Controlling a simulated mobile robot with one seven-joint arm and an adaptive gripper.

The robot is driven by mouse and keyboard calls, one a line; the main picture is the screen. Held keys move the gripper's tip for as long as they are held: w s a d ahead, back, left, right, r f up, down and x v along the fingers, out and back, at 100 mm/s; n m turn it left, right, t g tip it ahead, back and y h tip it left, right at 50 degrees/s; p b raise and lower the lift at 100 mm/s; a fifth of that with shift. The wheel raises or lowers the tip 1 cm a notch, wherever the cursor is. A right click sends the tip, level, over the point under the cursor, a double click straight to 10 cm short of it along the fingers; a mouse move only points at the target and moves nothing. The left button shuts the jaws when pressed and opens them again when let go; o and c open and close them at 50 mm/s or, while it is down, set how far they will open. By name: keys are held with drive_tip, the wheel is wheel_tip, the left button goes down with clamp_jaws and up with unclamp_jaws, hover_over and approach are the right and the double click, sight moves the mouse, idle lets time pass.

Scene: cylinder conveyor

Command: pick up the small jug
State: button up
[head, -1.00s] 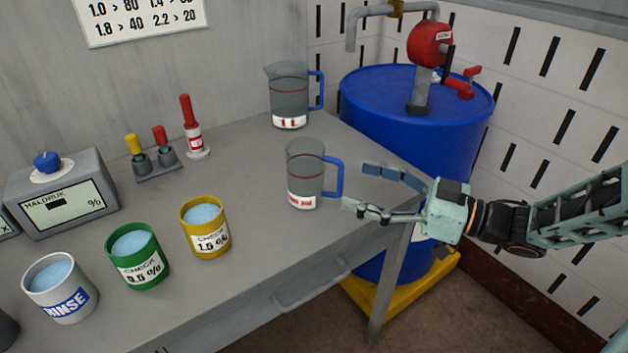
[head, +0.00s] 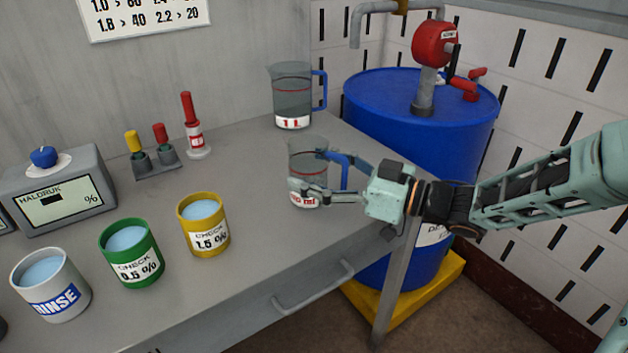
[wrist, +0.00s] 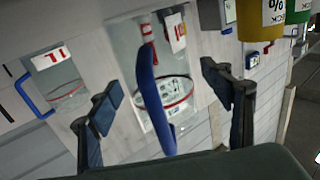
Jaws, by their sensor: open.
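The small jug (head: 308,160) is clear with a red line, a white label and a blue handle. It stands upright on the grey bench near its right edge. In the wrist view the small jug (wrist: 165,95) is seen with its blue handle between my open fingers. My gripper (head: 318,172) is open around the handle side, its fingers reaching along both sides toward the jug's body. The fingers partly cover the label and handle in the head view. In the wrist view my gripper (wrist: 165,98) shows a gap on each side of the handle.
The larger 1 L jug (head: 292,95) stands behind the small jug. A blue drum (head: 410,115) with a red pump is right of the bench. Yellow (head: 203,228), green (head: 131,255) and white (head: 50,288) cups stand at left, with a grey meter (head: 60,195) behind.

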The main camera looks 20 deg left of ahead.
drive_tip(key=c, duration=1.3)
drive_tip(key=shift+r, duration=0.15)
